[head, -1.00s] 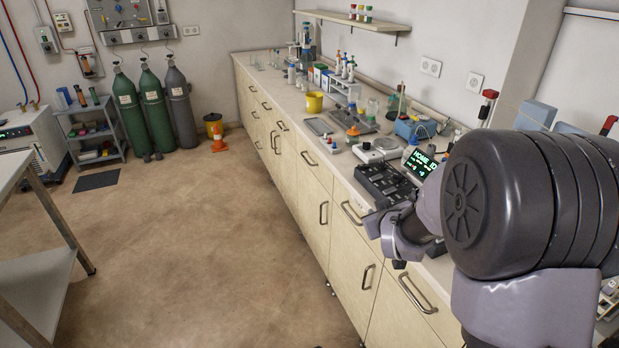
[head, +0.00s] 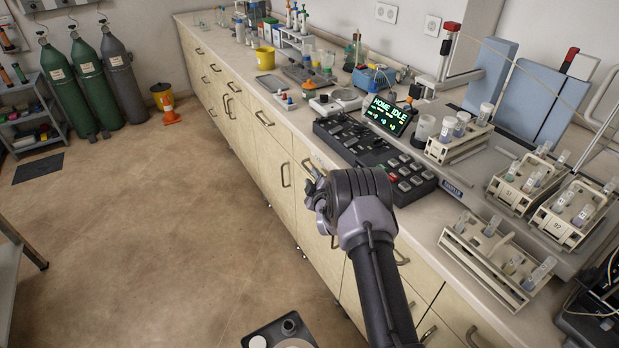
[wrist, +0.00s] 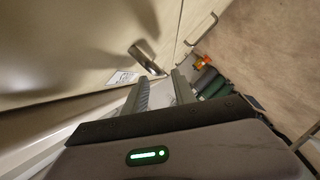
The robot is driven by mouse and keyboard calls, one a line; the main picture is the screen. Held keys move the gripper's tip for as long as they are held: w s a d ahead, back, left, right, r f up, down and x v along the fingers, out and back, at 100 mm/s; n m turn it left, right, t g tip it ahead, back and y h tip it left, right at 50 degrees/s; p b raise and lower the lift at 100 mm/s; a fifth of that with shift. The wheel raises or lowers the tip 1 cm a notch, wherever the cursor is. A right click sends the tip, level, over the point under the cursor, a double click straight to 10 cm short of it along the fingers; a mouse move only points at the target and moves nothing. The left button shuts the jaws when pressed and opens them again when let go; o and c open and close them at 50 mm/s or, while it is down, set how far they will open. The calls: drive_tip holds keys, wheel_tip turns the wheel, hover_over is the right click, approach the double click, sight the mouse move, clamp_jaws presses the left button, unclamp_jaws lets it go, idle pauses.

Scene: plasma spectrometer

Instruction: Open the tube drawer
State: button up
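In the wrist view, a metal bar handle (wrist: 147,57) stands out from a cream drawer front (wrist: 75,45). A small white printed label (wrist: 123,77), too blurred to read, is beside the handle. My gripper (wrist: 162,82) has its two fingers apart with an empty gap, and the handle is just beyond the fingertips, not clearly between them. In the head view my gripper (head: 318,192) is close to the front of the bench, just below the counter edge. My arm hides part of the drawer fronts there. The drawer front looks shut.
The counter above holds a black keypad console (head: 395,165), a small display (head: 388,112) and several tube racks (head: 500,262). Other handled cabinet fronts (head: 262,150) line the bench.

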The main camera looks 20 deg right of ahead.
sight(311, 174)
drive_tip(key=b+x, duration=0.1)
drive_tip(key=x, duration=0.3)
drive_tip(key=shift+w+f+b, duration=0.15)
drive_tip(key=shift+f+b, duration=0.05)
drive_tip(key=shift+b, duration=0.1)
drive_tip(key=shift+w+r, duration=0.1)
drive_tip(key=shift+w, duration=0.25)
clamp_jaws()
idle(0.8)
